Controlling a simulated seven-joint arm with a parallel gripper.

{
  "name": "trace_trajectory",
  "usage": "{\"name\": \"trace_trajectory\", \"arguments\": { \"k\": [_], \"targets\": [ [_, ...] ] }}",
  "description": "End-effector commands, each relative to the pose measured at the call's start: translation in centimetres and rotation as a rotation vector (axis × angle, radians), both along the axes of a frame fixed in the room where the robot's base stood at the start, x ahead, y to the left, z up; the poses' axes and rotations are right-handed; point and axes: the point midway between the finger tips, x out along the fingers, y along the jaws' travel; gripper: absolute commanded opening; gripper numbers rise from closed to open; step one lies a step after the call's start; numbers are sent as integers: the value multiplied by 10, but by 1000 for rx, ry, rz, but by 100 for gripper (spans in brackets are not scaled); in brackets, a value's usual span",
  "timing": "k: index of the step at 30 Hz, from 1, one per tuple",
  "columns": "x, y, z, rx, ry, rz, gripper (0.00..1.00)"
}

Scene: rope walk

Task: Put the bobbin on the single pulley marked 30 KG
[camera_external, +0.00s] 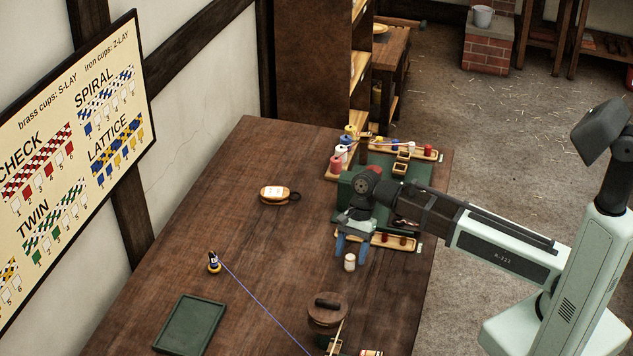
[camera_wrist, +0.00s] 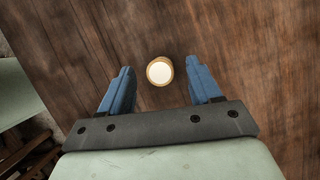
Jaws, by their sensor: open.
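A small white bobbin-like cylinder (camera_external: 350,262) stands upright on the wooden table. In the wrist view this cylinder (camera_wrist: 160,71) shows from above, with a pale round top and tan rim, between the fingertips and apart from both. My gripper (camera_external: 351,246) is open and points down just above it; its blue fingers also show in the wrist view (camera_wrist: 158,68). A tan wooden pulley block (camera_external: 275,192) with a white label and a dark ring lies on the table, left of and behind my gripper. Its marking is too small to read.
A green mat (camera_external: 347,205) with trays of coloured spools lies behind my gripper. The table between cylinder and pulley block is clear.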

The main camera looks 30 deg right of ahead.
Motion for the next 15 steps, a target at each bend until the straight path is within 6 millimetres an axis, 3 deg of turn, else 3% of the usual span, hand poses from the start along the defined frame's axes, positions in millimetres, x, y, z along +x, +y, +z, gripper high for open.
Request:
{"name": "trace_trajectory", "arguments": {
  "k": [6, 14, 15],
  "targets": [
    [-6, 7, -21, -1, 1, 0, 63],
    [-6, 8, -23, 1, -1, 0, 63],
    [-6, 8, -23, 1, -1, 0, 59]
  ]
}}
